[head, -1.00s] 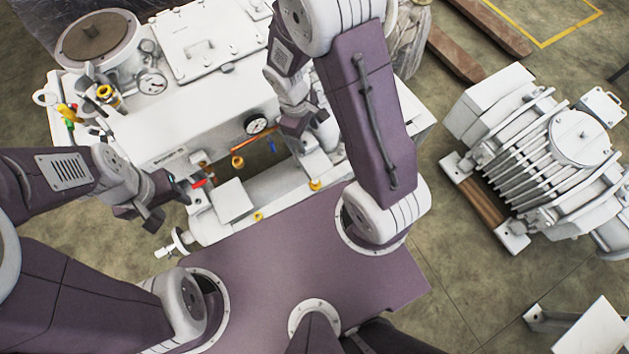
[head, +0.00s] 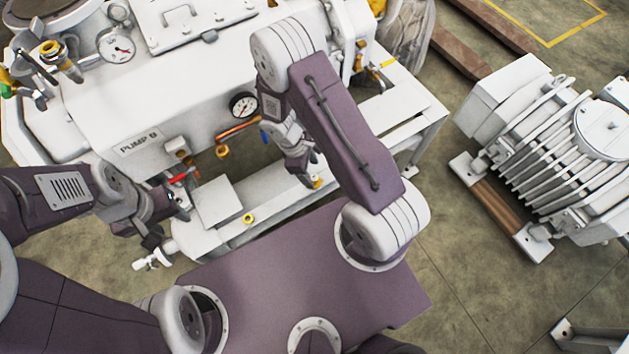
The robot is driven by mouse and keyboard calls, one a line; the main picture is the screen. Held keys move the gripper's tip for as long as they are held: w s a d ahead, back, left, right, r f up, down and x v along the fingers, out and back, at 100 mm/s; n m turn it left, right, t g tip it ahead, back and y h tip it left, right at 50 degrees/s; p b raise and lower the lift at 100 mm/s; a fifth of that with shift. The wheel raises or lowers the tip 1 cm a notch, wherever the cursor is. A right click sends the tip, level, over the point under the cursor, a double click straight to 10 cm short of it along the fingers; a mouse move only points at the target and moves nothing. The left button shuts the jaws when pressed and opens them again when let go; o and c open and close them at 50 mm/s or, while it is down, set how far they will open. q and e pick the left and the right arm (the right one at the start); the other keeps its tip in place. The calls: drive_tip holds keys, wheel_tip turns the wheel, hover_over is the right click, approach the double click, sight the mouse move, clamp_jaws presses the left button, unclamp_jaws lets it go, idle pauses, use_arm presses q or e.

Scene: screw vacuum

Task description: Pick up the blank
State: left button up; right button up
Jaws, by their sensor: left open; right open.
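I cannot tell for certain which part is the blank. A white machine labelled PUMP (head: 138,146) fills the upper left of the head view. My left gripper (head: 166,226) is open, beside a small red-handled valve (head: 180,176) and above a white fitting (head: 153,260) at the near end of the frame. Nothing shows between its fingers. My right gripper (head: 304,172) is open and points down over the machine's lower frame, near a yellow cap (head: 315,182). My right arm hides part of the frame.
A white box (head: 217,202) and another yellow cap (head: 249,218) sit on the lower frame, close to my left gripper. A pressure gauge (head: 243,105) and copper pipe (head: 238,130) are near my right arm. A finned white unit (head: 550,150) stands right, with open floor between.

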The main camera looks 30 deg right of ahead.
sight(314, 177)
drive_tip(key=b+x, duration=0.1)
drive_tip(key=x, duration=0.2)
drive_tip(key=shift+s+f+b, duration=0.2)
drive_tip(key=shift+f+b, duration=0.15)
drive_tip(key=shift+f, duration=0.05)
drive_tip(key=shift+d+f, duration=0.1)
drive_tip(key=shift+f, duration=0.3)
drive_tip(key=shift+r, duration=0.1)
drive_tip(key=shift+c, duration=0.7)
clamp_jaws()
